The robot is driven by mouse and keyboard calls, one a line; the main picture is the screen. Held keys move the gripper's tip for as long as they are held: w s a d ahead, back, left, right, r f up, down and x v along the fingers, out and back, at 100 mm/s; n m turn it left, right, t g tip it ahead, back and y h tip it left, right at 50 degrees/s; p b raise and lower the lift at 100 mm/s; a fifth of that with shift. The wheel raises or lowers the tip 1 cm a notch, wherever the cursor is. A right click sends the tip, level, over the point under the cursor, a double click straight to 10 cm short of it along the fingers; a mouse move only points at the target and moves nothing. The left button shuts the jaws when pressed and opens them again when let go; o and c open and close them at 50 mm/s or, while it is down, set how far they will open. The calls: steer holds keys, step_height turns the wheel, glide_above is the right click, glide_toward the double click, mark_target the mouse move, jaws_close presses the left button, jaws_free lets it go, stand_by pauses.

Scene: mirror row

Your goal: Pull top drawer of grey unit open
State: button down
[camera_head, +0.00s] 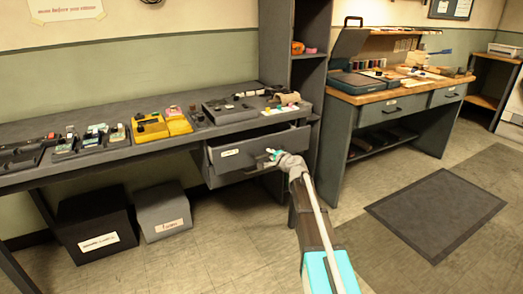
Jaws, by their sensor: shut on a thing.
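The grey unit (262,134) sits under the right end of the long grey bench. Its top drawer (231,165), with a small white label, stands pulled partly out, and some of its inside shows over the front. My gripper (272,155) is at the right part of the drawer front, shut on the drawer handle. The handle is mostly hidden by the fingers. My arm reaches up to it from the lower right.
Small devices and a yellow box (151,128) lie on the bench top. A black box (95,225) and a grey box (163,211) stand below it. A wooden-topped workbench (392,97) is at the right. A dark mat (437,214) lies on open floor.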

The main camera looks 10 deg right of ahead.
steer(key=f+v, duration=0.3)
steer(key=v, duration=1.3)
steer(key=shift+s+d+f, duration=0.2)
steer(key=shift+s+d, duration=0.05)
steer(key=shift+s, duration=0.3)
steer(key=c, duration=0.7)
jaws_free()
